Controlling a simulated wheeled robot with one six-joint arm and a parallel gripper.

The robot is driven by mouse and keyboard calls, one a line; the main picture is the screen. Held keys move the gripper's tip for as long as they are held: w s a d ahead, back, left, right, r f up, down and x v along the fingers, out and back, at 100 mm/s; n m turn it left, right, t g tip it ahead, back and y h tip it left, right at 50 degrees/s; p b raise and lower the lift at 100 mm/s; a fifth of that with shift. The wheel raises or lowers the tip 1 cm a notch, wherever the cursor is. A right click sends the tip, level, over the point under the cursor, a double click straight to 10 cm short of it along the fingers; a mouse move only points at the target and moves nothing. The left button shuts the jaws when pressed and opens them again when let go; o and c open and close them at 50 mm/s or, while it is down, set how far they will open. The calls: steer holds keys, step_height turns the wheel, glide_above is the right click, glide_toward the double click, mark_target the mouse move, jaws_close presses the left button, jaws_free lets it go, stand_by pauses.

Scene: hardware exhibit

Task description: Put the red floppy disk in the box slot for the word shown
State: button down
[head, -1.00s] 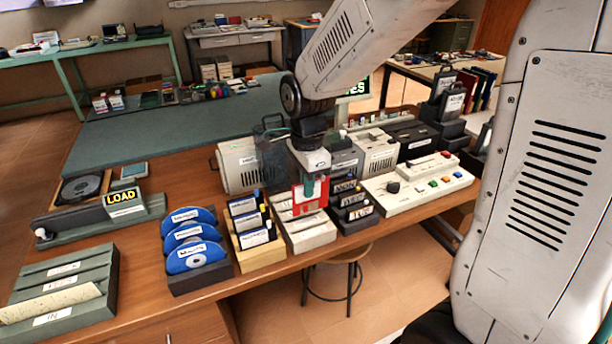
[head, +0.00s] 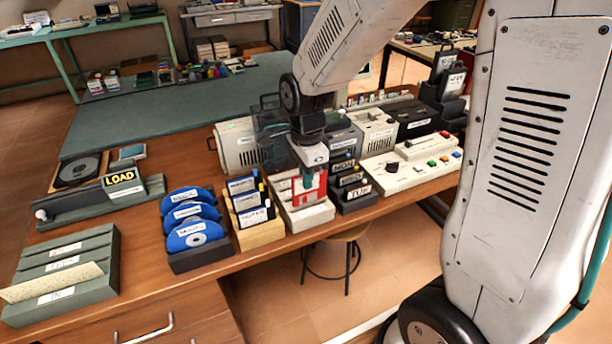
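The red floppy disk (head: 299,198) hangs upright at my gripper (head: 309,181), its light label facing the camera. The teal fingers lie against its upper middle and look shut on it. The disk is in front of or over a pale slotted box (head: 307,219) at the bench's front edge. I cannot tell whether the disk's lower edge touches the box or sits in a slot. The disk and gripper hide part of the box. A dark sign (head: 122,179) at the left reads LOAD in yellow.
Left of the pale box stand a wooden holder with labelled disks (head: 262,236) and a rack of blue discs (head: 193,236). Close on its right are a black labelled holder (head: 358,202) and a white button panel (head: 410,175). Grey machines (head: 239,143) stand behind.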

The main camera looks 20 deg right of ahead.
mark_target(306, 203)
steer(key=shift+a+f, duration=0.1)
steer(key=shift+f, duration=0.5)
stand_by(1.5)
steer(key=shift+f, duration=1.85)
steer(key=c, duration=1.6)
jaws_free()
steer(key=shift+r, duration=4)
